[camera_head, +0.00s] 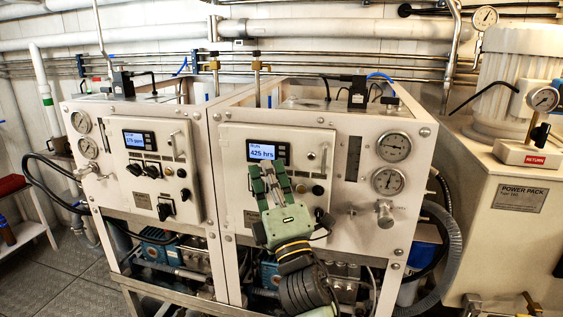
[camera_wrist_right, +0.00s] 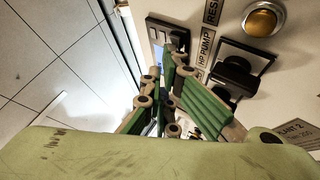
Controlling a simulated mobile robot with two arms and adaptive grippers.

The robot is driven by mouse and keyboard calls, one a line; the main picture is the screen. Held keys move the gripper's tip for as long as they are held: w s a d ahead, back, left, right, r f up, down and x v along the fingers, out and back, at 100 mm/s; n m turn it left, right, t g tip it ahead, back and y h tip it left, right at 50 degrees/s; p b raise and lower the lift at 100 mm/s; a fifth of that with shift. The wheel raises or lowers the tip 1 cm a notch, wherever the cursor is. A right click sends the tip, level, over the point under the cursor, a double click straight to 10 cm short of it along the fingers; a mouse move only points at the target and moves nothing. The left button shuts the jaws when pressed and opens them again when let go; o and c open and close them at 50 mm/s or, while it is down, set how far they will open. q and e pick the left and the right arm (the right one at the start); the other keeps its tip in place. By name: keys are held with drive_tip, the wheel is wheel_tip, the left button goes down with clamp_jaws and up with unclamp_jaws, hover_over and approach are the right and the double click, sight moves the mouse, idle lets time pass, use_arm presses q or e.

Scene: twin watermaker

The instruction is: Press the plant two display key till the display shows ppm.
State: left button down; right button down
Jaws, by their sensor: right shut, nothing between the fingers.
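The plant two panel (camera_head: 231,155) is the right-hand white unit. Its display (camera_head: 262,153) is lit and reads "425 hrs" under a small word that looks like RUN. My right gripper (camera_head: 267,170) is shut and empty, with its green-padded fingers pointing up at the panel just below the display. The fingers cover the display key area, so I cannot tell whether they touch a key. In the right wrist view the fingertips (camera_wrist_right: 174,62) are beside the display housing (camera_wrist_right: 161,30), and a PLANT 2 plate (camera_wrist_right: 296,134) shows at the right. My left gripper is not in view.
The left-hand unit has its own display (camera_head: 139,139), reading about 175 ppm. Two gauges (camera_head: 394,148) sit right of my gripper. A black HP PUMP knob (camera_wrist_right: 234,73) and an amber button (camera_wrist_right: 264,19) are close to the fingers. A power pack (camera_head: 520,200) stands far right.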

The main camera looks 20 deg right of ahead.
drive_tip(key=shift+w+d, duration=0.1)
drive_tip(key=shift+w, duration=0.05)
idle(0.3)
drive_tip(key=shift+s+a, duration=0.45)
drive_tip(key=shift+s, duration=0.25)
drive_tip(key=shift+s+a, duration=0.7)
drive_tip(key=shift+s, duration=0.35)
drive_tip(key=shift+s+a, duration=0.65)
drive_tip(key=shift+s, duration=0.35)
